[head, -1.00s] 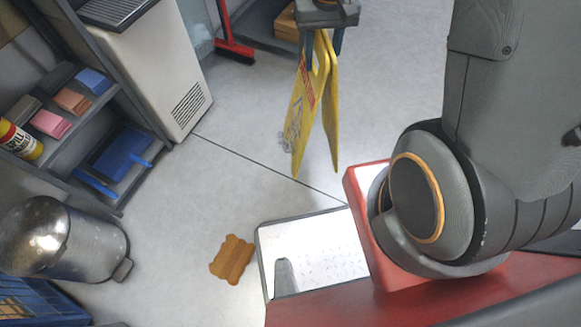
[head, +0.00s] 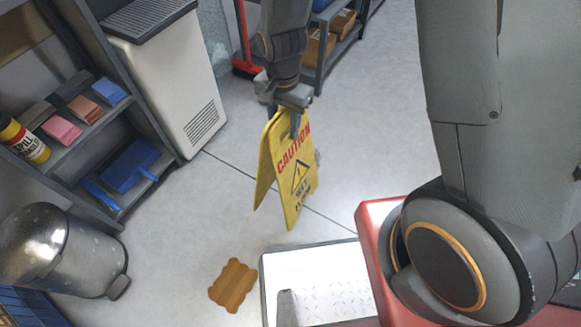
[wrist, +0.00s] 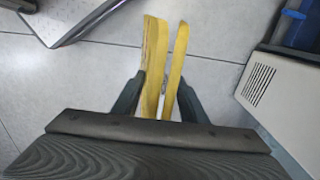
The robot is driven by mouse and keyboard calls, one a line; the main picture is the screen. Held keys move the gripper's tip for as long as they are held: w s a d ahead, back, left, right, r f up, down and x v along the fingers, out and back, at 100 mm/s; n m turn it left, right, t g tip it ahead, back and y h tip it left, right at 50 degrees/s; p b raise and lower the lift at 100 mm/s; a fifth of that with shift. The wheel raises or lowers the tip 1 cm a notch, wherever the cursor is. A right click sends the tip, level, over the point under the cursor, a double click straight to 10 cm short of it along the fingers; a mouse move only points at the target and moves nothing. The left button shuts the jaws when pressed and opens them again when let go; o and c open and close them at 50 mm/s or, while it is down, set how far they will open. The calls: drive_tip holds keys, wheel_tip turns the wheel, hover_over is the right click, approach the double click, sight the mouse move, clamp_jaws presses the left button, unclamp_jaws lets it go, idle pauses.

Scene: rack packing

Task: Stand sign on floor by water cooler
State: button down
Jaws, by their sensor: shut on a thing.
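The yellow caution wet floor sign (head: 298,178) hangs from my gripper (head: 284,108) in the head view, its two panels slightly spread and its printed face turned to the camera. My gripper is shut on the sign's top. In the wrist view the two yellow panels (wrist: 152,65) show between the fingers of my gripper (wrist: 163,92), and floor lies beyond. Whether the sign's lower edges touch the floor is hard to tell. The white water cooler (head: 165,75) stands at the upper left in the head view, left of the sign and apart from it. Its pale side also shows in the wrist view (wrist: 285,95).
A grey shelf (head: 120,205) with cloths and a blue dustpan stands left of the cooler. A metal bin (head: 65,250) and a brown bone-shaped mat (head: 233,285) are nearer. A red broom (head: 245,68) and a rack (head: 322,75) stand behind. Floor between mat and cooler is clear.

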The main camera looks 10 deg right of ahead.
sight(284, 116)
drive_tip(key=shift+f+b, duration=0.85)
drive_tip(key=shift+f, duration=3.4)
drive_tip(key=c, duration=1.1)
unclamp_jaws()
drive_tip(key=shift+f, duration=0.15)
wheel_tip(284, 116, up, 12)
drive_tip(key=p, duration=0.2)
drive_tip(key=shift+p, duration=0.35)
drive_tip(key=s+d+r+n, duration=0.1)
drive_tip(key=s+r+n, duration=0.2)
drive_tip(key=s+r, duration=0.2)
drive_tip(key=s+d+r+n, duration=0.2)
drive_tip(key=s+r+n, duration=0.2)
drive_tip(key=r, duration=0.5)
drive_tip(key=s+d+r+n, duration=0.2)
drive_tip(key=s+r+n, duration=0.1)
drive_tip(key=s+r, duration=0.2)
drive_tip(key=shift+s+d+r+y, duration=0.1)
drive_tip(key=shift+s+r+y, duration=0.1)
drive_tip(key=shift+r, duration=0.45)
drive_tip(key=shift+s+d+r+y, duration=0.1)
drive_tip(key=shift+s+r, duration=0.1)
drive_tip(key=shift+r, duration=0.45)
